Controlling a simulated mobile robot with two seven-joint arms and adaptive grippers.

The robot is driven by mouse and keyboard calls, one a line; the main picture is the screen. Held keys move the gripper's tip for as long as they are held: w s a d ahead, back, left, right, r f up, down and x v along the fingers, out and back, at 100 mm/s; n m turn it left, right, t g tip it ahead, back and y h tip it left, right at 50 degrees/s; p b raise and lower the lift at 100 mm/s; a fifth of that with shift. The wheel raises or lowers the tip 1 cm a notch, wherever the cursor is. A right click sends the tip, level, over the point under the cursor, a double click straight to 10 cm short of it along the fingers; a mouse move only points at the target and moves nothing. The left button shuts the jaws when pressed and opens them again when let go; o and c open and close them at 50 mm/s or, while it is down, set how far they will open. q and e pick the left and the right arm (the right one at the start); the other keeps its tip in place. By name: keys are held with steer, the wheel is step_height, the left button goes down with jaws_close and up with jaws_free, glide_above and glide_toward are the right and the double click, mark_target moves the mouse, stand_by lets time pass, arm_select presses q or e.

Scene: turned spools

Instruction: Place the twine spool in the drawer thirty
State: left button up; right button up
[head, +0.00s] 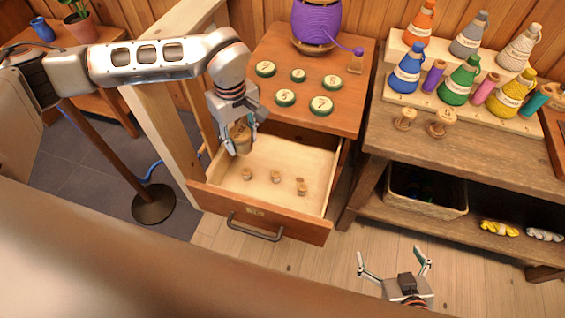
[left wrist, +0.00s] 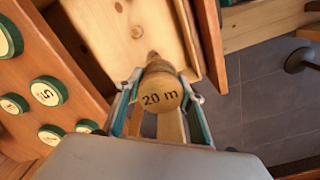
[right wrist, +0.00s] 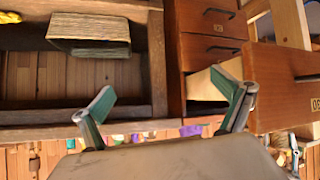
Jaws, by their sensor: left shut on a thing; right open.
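My left gripper (head: 242,143) is shut on a wooden spool (head: 239,133) and holds it over the left back part of an open drawer. In the left wrist view the held spool (left wrist: 162,95) shows its round end marked "20 m", between the fingers of my left gripper (left wrist: 164,92). The open drawer (head: 215,190) has a pale wooden inside, a handle and a small label on its front. Its label, partly seen in the right wrist view (right wrist: 315,104), is hard to read. My right gripper (head: 393,264) is open and empty, low in front of the workbench.
Several small wooden pegs (head: 276,177) stand in the drawer. Green-rimmed numbered discs (head: 285,97) and a purple spool (head: 316,22) are on the cabinet top. Coloured cones (head: 408,68) stand on a bench rack, with two wooden spools (head: 440,123) before it. A basket (head: 426,192) sits below.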

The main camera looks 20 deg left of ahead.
arm_select(q)
steer(key=w+d+n+b, duration=0.1)
steer(key=w+n+b, duration=0.25)
steer(key=n, duration=0.55)
steer(key=n+b, duration=0.4)
steer(key=n, duration=0.1)
glide_above(261, 170)
step_height(261, 170, down, 15)
steer(key=shift+f, duration=0.65)
step_height(261, 170, down, 3)
steer(key=shift+s+f+b, duration=0.1)
steer(key=shift+b, duration=0.35)
steer(key=shift+f, duration=0.55)
steer(key=shift+r, duration=0.1)
arm_select(e)
step_height(261, 170, down, 7)
steer(key=d, duration=0.1)
steer(key=shift+f+n, duration=0.15)
steer(key=shift+n, duration=0.15)
arm_select(q)
steer(key=o, duration=1.1)
arm_select(e)
steer(key=shift+s+f, duration=0.2)
